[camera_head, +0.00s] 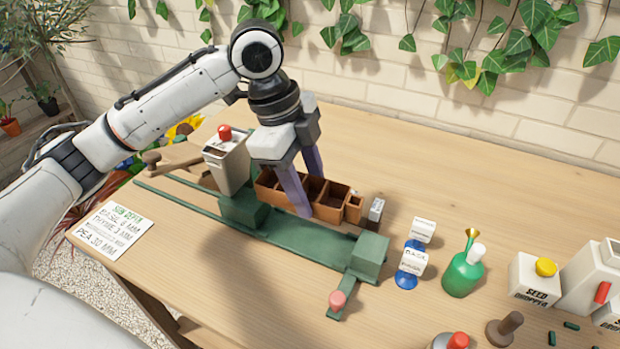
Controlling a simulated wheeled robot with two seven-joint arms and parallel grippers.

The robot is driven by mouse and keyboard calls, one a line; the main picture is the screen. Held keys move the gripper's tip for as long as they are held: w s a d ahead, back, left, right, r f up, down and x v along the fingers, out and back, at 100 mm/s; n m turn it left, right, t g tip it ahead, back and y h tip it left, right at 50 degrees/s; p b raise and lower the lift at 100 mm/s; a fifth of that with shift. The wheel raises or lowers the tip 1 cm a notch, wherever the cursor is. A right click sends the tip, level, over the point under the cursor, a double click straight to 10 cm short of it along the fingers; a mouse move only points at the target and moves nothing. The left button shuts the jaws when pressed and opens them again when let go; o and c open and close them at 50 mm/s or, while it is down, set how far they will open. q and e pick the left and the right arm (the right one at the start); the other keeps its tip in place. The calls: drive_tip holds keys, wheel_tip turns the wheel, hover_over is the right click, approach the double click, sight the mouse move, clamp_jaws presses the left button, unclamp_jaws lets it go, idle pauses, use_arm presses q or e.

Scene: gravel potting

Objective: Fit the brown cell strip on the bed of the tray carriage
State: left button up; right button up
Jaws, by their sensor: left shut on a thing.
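The brown cell strip (330,211), an open-topped row of square cells, is in the middle of the head view. My left gripper (306,188) comes down over it from above, its purple fingers shut on the strip and hiding part of it. The green tray carriage (312,240) has a flat bed between a raised green block (243,209) at its left and another block (370,258) at its right. The strip is along the far side of the bed; I cannot tell whether it touches the bed. My right gripper is not in view.
Green rails (180,197) run left from the carriage, beside a white hopper (228,160) with a red knob. A pink-knobbed lever (337,301) is in front. Label stands, a green bottle (463,274) and a seed dropper (535,281) stand right. The back right table is clear.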

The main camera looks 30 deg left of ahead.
use_arm(q)
drive_tip(key=shift+m+g, duration=0.3)
drive_tip(key=shift+g, duration=0.3)
drive_tip(key=shift+s+a+f, duration=0.1)
drive_tip(key=shift+f, duration=0.95)
drive_tip(key=shift+s+a+f, duration=0.1)
drive_tip(key=shift+f, duration=0.95)
drive_tip(key=shift+p, duration=0.45)
drive_tip(key=shift+p, duration=0.5)
drive_tip(key=shift+f, duration=0.1)
drive_tip(key=shift+p, duration=0.7)
drive_tip(key=shift+f, duration=0.2)
drive_tip(key=shift+x, duration=0.85)
drive_tip(key=shift+a+f, duration=0.15)
drive_tip(key=shift+f, duration=0.25)
